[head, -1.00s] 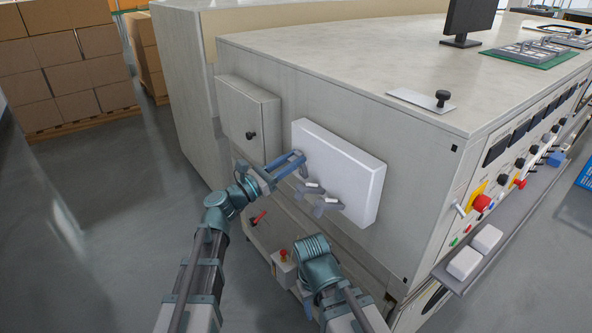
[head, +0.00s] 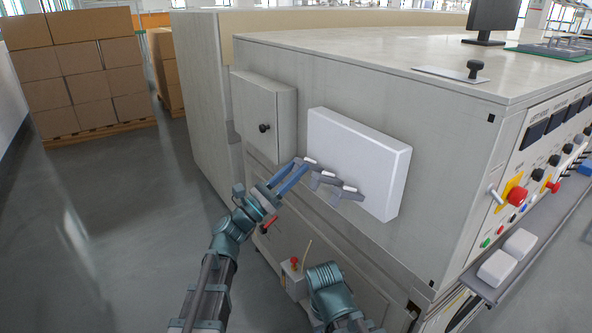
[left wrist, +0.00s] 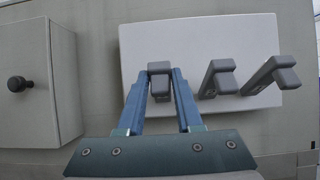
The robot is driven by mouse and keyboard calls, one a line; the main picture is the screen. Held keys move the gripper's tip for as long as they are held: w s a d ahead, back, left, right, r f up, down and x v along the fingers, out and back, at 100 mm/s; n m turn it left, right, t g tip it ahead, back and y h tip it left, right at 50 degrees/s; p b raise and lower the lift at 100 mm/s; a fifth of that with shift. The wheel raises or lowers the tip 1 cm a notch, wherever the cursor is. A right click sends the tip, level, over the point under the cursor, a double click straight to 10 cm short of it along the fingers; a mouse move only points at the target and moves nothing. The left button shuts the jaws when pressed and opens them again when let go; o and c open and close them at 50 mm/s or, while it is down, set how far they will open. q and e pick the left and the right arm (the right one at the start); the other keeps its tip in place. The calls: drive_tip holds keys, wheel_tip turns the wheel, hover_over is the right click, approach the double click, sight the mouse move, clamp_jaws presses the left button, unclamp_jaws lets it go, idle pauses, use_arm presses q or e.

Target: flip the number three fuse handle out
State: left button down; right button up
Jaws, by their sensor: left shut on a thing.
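The white fuse box (head: 365,150) is mounted on the side of the grey cabinet. Three grey fuse handles with pale tips stick out from its lower part. My left gripper (left wrist: 160,85) is shut on the leftmost handle (left wrist: 159,68), one blue finger on each side of it. In the head view my left gripper (head: 298,172) hides most of that handle. The middle handle (left wrist: 217,78) and the right handle (left wrist: 270,75) are apart from the fingers. No numbers are readable on the handles. My right gripper does not show; only part of that arm is in view.
A small grey box (head: 264,115) with a black knob (head: 264,127) is left of the fuse box. A control panel with a red button (head: 517,196) is at the right. Stacked cartons (head: 75,75) stand far left. The floor at the left is clear.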

use_arm(q)
drive_tip(key=shift+d+f, duration=0.15)
drive_tip(key=shift+f, duration=0.2)
idle(0.3)
drive_tip(key=c, duration=0.7)
unclamp_jaws()
drive_tip(key=shift+w+f, duration=0.1)
drive_tip(key=shift+b+v, duration=3.65)
drive_tip(key=shift+v, duration=3.25)
